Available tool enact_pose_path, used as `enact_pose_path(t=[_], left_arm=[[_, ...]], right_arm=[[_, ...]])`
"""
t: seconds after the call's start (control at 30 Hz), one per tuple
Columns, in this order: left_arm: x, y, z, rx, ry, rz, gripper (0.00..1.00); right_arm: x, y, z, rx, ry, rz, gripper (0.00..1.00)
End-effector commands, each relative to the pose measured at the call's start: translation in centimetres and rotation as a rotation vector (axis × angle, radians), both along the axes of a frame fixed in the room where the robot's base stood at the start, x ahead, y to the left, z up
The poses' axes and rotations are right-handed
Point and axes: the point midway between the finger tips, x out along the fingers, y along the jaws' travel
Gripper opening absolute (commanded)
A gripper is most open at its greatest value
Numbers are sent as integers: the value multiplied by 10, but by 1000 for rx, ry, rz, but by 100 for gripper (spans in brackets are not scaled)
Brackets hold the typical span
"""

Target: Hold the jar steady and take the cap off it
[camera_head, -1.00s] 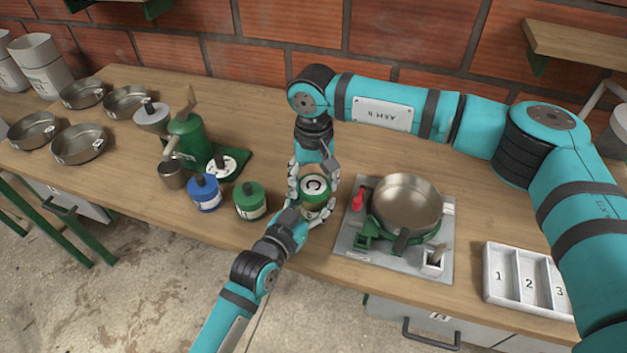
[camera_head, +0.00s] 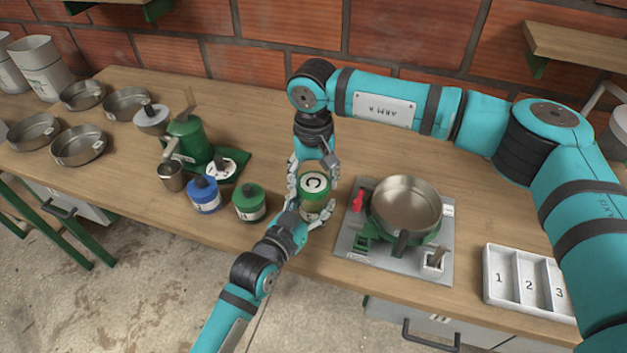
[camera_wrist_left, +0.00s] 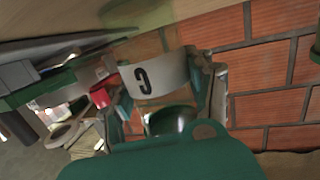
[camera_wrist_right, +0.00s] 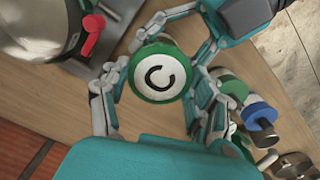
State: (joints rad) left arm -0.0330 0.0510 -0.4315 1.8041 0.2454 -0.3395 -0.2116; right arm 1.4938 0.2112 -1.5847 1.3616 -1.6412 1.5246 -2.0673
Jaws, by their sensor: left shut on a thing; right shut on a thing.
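The jar (camera_head: 317,207) stands near the front edge of the bench, left of the burner plate. Its white label with a dark C shows in the left wrist view (camera_wrist_left: 157,79). Its cap (camera_head: 314,183), a white disc with a C and a green rim, faces up in the right wrist view (camera_wrist_right: 158,71). My left gripper (camera_head: 309,213) is shut on the jar's body from the front. My right gripper (camera_head: 312,176) reaches in from behind, its fingers on either side of the cap, shut on it. Fingers hide much of the jar, and I cannot see whether a gap separates cap and body.
A green jar (camera_head: 249,204) and a blue jar (camera_head: 204,197) stand close on the left, before a green hand machine (camera_head: 188,140). A steel pan (camera_head: 406,205) sits on the burner plate (camera_head: 385,262) at right. A numbered tray (camera_head: 502,273) is further right.

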Motion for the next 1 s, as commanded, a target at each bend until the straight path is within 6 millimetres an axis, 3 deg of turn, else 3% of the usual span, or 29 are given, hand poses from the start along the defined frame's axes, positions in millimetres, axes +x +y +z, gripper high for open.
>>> enact_pose_path(t=[0.67, 1.0], left_arm=[[0, 0, 0, 0, 0, 0, 0], [0, 0, 0, 0, 0, 0, 0]], right_arm=[[0, 0, 13, 0, 0, 0, 23], [0, 0, 48, 1, 0, 0, 23]])
